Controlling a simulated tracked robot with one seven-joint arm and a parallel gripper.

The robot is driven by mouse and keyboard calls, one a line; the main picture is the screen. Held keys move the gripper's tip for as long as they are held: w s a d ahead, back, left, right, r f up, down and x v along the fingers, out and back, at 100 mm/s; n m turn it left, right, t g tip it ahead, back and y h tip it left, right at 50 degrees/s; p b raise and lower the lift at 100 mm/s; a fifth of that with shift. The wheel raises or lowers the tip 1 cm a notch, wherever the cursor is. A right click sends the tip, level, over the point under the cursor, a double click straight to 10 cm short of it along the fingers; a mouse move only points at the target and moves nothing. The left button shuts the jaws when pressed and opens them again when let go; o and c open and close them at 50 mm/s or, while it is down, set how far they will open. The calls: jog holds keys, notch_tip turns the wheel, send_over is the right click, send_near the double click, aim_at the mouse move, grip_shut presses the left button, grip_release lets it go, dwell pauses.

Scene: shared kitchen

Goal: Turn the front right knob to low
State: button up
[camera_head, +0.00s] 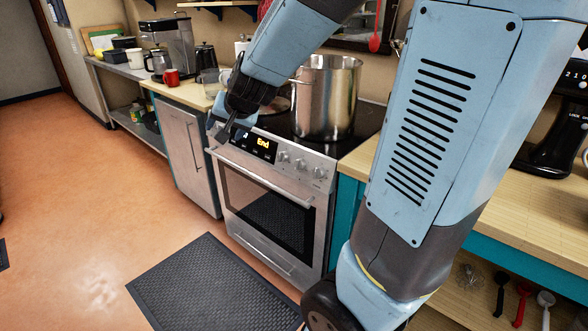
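The stove (268,195) has a slanted silver front panel with a lit display (264,143) reading "End". To the right of the display sits a row of three visible silver knobs: one nearest the display (284,157), a middle one (301,164) and one at the right end (319,172). Their settings are too small to read. My gripper (222,134) hangs at the left end of the panel, left of the display and apart from the visible knobs. It points downward. Its fingers are dark and seen edge-on, so whether they are open is unclear. It hides the panel's left end.
A large steel pot (326,98) stands on the cooktop behind the knobs. The oven door handle (262,178) runs below the panel. A counter with a red mug (171,78) is at left. A dark mat (212,285) lies on open floor in front.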

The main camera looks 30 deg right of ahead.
jog(key=w+d+f+m+t+h, duration=0.1)
jog(key=w+d+f+m+h, duration=0.2)
jog(key=w+f, duration=0.5)
jog(key=m+g+h, duration=0.4)
jog(key=m+h, duration=0.4)
jog(key=h, duration=0.8)
send_near(296, 167)
jog(key=x, duration=0.9)
jog(key=shift+w+d, duration=0.15)
jog(key=shift+d, duration=0.1)
